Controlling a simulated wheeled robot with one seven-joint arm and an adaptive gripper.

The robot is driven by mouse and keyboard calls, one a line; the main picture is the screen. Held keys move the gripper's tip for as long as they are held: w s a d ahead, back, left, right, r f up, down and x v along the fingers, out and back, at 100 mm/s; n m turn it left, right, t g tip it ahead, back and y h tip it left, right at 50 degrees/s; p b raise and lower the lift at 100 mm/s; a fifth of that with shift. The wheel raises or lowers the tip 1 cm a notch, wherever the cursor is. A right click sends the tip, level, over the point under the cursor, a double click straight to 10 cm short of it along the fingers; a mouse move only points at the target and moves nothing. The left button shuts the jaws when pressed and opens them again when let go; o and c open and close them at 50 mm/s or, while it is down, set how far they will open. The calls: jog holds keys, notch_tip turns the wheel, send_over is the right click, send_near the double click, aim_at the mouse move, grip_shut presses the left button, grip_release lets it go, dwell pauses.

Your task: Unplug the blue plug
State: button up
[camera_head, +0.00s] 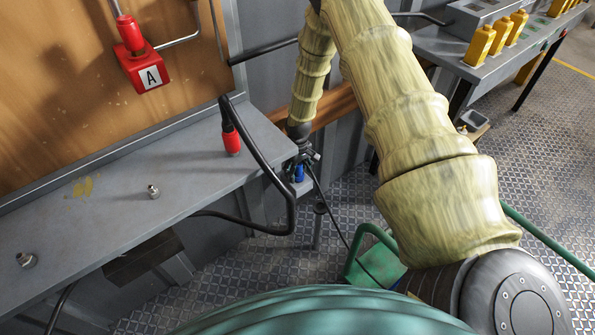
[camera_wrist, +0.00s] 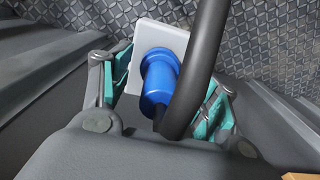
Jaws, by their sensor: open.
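The blue plug (camera_head: 299,173) shows small in the head view, just below my gripper (camera_head: 303,157) at the right end of the grey shelf. In the wrist view the blue plug (camera_wrist: 158,78) stands against a light grey square plate (camera_wrist: 150,33). My gripper (camera_wrist: 166,85) is open in the wrist view, with one teal-padded finger to the left of the plug and one to its right. A thick black cable or tube (camera_wrist: 203,60) passes in front of the plug's right side and hides part of it. Contact between fingers and plug cannot be told.
A red box marked A (camera_head: 146,70) hangs on the brown board. Several yellow connectors (camera_head: 480,45) stand on a bench at the upper right. A green object (camera_head: 375,262) is on the floor.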

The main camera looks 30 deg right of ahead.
jog(key=shift+c, duration=0.2)
dwell(0.4)
grip_shut()
jog(key=shift+r, duration=0.1)
jog(key=shift+r+p, duration=0.6)
jog(key=shift+r, duration=0.15)
jog(key=shift+r+p, duration=1.6)
jog(key=shift+r, duration=0.6)
